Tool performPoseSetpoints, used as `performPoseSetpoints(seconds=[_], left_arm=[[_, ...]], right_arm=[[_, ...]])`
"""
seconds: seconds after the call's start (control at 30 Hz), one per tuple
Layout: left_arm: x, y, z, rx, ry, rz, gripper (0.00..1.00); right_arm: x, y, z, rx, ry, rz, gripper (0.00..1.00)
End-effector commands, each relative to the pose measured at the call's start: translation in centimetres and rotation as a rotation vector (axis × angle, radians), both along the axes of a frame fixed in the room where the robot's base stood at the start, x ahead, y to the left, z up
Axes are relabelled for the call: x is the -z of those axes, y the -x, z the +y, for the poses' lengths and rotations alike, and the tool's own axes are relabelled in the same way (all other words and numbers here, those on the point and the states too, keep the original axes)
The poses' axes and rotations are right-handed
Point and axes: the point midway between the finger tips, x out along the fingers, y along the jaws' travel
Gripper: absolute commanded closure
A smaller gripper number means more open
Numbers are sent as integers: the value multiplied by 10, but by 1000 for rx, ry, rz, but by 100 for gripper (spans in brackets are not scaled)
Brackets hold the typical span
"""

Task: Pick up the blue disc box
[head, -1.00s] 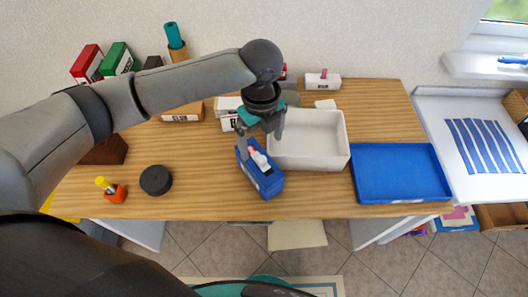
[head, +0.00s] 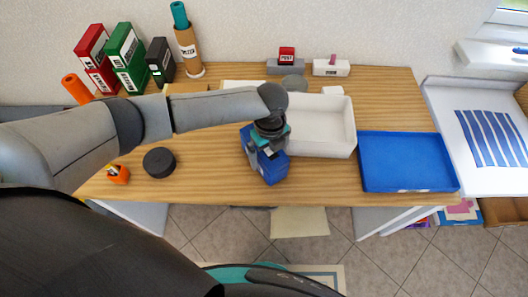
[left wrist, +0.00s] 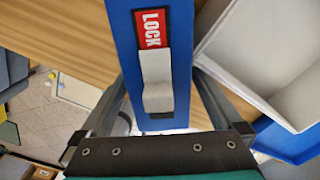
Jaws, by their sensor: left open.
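The blue disc box (head: 273,174) stands on the wooden table near its front edge, just left of the white bin. My left gripper (head: 266,146) is over the box from above and hides part of its top. In the left wrist view the blue box (left wrist: 124,28) fills the middle, with a red LOCK label and a pale latch on its face. The open fingers of the left gripper (left wrist: 160,85) are on either side of the box; whether they touch it I cannot tell. My right gripper is out of view.
An empty white bin (head: 352,128) is right beside the box, and a blue tray (head: 405,188) lies further right. Red and green boxes (head: 124,55) stand at the back left.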

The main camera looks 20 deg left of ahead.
Motion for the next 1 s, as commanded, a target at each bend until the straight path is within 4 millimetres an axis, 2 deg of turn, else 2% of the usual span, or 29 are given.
performPoseSetpoints(seconds=[0.03, 0.13, 0.4, 1.0], left_arm=[[8, 1, 0, 0, -1, 3, 0], [15, 0, 0, 0, -1, 1, 0], [17, 0, 0, 0, 0, 0, 0], [16, 0, 1, 0, 0, 0, 68]], right_arm=[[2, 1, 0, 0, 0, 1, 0], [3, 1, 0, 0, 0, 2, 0], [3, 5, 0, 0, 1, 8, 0], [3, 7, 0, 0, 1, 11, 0]])
